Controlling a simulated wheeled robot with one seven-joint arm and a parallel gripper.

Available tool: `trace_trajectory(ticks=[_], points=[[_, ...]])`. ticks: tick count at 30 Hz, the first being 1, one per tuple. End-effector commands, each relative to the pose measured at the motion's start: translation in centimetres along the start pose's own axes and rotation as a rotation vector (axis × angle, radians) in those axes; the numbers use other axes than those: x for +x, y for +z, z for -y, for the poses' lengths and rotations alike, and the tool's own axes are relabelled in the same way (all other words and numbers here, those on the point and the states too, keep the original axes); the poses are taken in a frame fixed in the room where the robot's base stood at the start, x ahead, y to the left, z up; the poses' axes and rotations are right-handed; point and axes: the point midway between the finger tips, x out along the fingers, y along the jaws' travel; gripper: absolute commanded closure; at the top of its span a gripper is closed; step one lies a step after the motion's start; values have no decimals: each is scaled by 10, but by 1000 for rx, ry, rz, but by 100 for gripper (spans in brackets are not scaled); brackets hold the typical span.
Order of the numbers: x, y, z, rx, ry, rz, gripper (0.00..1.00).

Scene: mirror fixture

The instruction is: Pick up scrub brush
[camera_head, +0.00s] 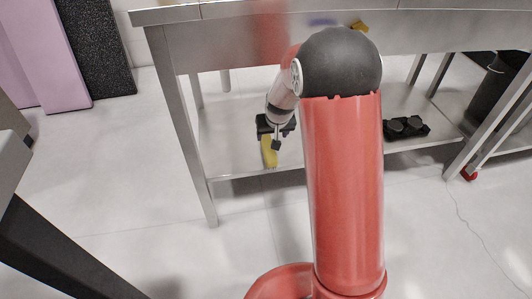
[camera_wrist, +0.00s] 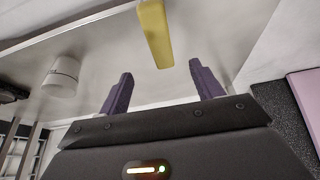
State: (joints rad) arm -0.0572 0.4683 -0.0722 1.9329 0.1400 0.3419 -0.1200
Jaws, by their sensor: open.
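A yellow object (camera_head: 269,151), likely the scrub brush, lies on the lower shelf (camera_head: 235,148) of the metal table, near the front edge. The yellow object lies ahead of the gap between the fingertips. My arm hides part of the shelf in the head view.
The metal tabletop (camera_head: 220,41) and its front leg (camera_head: 182,130) surround the shelf opening. Black objects (camera_head: 405,127) sit on the shelf at right. A white cylinder (camera_wrist: 62,76) shows in the wrist view. Pink panels (camera_head: 48,60) stand at left. The floor in front is clear.

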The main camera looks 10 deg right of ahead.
Motion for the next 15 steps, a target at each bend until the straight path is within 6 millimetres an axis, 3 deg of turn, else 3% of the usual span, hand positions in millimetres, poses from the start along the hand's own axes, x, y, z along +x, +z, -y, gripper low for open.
trace_trajectory(ticks=[1,3,15], points=[[19,1,-1,-1,4,9,35],[37,0,-2,-4,9,10,35],[86,1,-3,-5,14,12,35]])
